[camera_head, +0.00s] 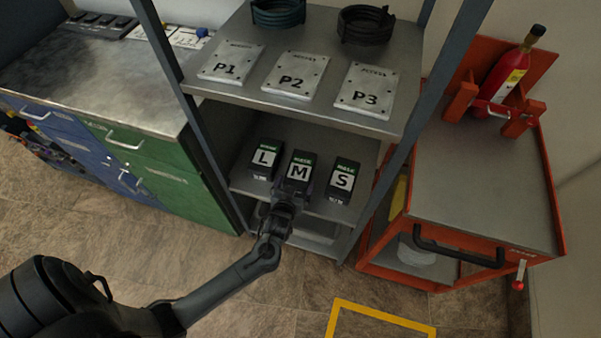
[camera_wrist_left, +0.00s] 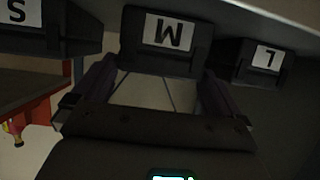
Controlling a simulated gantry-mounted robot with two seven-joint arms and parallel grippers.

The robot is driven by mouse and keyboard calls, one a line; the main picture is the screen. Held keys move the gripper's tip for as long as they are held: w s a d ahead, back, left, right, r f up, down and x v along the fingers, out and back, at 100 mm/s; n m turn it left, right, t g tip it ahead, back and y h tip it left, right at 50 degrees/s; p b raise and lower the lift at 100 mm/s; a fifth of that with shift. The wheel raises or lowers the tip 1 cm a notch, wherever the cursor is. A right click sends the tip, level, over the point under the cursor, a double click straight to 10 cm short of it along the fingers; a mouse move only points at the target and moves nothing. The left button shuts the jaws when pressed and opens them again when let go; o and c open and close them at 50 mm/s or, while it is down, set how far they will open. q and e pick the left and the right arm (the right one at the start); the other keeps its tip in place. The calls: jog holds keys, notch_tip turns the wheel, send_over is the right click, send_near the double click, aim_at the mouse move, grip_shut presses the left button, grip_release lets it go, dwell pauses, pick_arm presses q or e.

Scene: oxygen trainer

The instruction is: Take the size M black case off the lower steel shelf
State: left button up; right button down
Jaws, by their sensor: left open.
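The size M black case (camera_head: 300,162) stands on the lower steel shelf (camera_head: 330,213), between the L case (camera_head: 265,160) and the S case (camera_head: 343,179). Its white M label also shows upside down in the left wrist view (camera_wrist_left: 167,34). My left gripper (camera_head: 292,190) is at the front of the M case, in line with it. In the left wrist view its two fingers (camera_wrist_left: 155,80) are apart, one toward each side of the M case. I cannot tell whether they touch it. My right gripper is out of view.
The L and S cases stand close on either side. The upper shelf (camera_head: 245,88) overhangs, with plates P1, P2, P3 and coiled hoses. Blue uprights flank the shelf. An orange cart (camera_head: 480,190) with a red extinguisher (camera_head: 507,75) stands right, a green cabinet (camera_head: 150,165) left.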

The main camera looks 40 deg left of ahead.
pick_arm(q)
jog(key=shift+r, duration=0.1)
jog(key=c, duration=1.1)
jog(key=shift+r, duration=0.1)
